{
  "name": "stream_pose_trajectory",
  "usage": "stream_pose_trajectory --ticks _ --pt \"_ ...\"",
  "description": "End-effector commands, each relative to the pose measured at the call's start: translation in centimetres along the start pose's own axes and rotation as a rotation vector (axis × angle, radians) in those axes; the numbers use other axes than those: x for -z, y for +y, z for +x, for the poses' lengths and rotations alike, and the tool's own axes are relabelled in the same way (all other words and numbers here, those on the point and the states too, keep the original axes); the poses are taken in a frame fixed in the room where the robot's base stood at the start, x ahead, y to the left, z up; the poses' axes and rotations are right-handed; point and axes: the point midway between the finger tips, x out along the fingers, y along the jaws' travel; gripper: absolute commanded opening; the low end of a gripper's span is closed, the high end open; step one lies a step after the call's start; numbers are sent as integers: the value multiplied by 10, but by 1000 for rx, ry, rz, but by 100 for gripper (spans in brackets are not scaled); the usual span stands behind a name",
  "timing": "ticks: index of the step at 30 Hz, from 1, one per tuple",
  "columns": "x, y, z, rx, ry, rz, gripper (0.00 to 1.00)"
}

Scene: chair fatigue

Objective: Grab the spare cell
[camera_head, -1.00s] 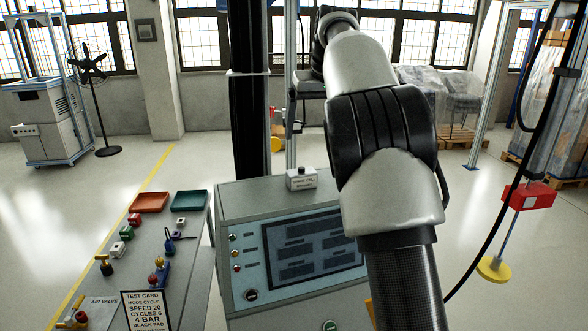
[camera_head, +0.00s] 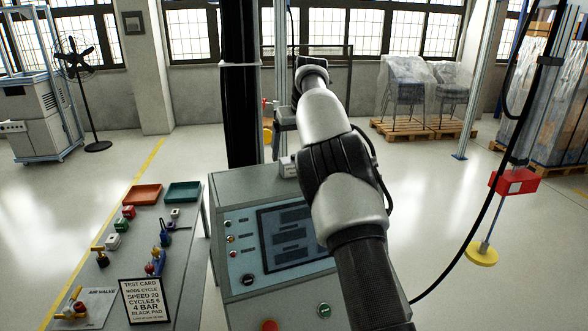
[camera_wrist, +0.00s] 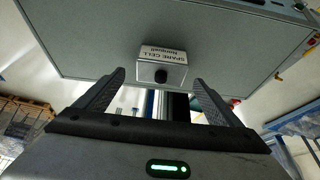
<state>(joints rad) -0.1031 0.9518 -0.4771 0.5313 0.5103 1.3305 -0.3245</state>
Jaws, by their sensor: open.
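The spare cell (camera_wrist: 160,72) is a small light-grey box with a printed label and a dark round knob or port on its near face. It rests on the grey top of the control cabinet (camera_wrist: 100,40). In the head view the spare cell (camera_head: 288,167) is partly hidden behind my arm. My gripper (camera_wrist: 159,80) is open and empty. In the wrist view its two black fingers point toward the cell, which shows between and just beyond the fingertips. I see no contact; the exact gap is hard to tell.
The cabinet's sloped front carries a screen (camera_head: 292,238) and buttons. A side bench at left holds an orange tray (camera_head: 143,195), a green tray (camera_head: 183,192), small fittings and a test card (camera_head: 145,301). A dark column (camera_head: 240,100) rises behind the cabinet.

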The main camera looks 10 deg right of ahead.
Motion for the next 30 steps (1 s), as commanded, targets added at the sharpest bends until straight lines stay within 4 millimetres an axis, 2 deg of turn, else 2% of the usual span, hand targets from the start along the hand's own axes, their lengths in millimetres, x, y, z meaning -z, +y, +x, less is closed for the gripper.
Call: stream_pose_trajectory --ticks 1,6,10,17,28,30 --pt "-4 1 14 0 -3 0 88" --pt "-6 4 39 0 -2 -3 88" --pt "-6 4 45 1 -1 -3 88" --pt "-5 3 45 2 -1 -3 88" --pt "-5 3 45 2 -1 -3 26" --pt "-4 3 43 1 2 -4 26"
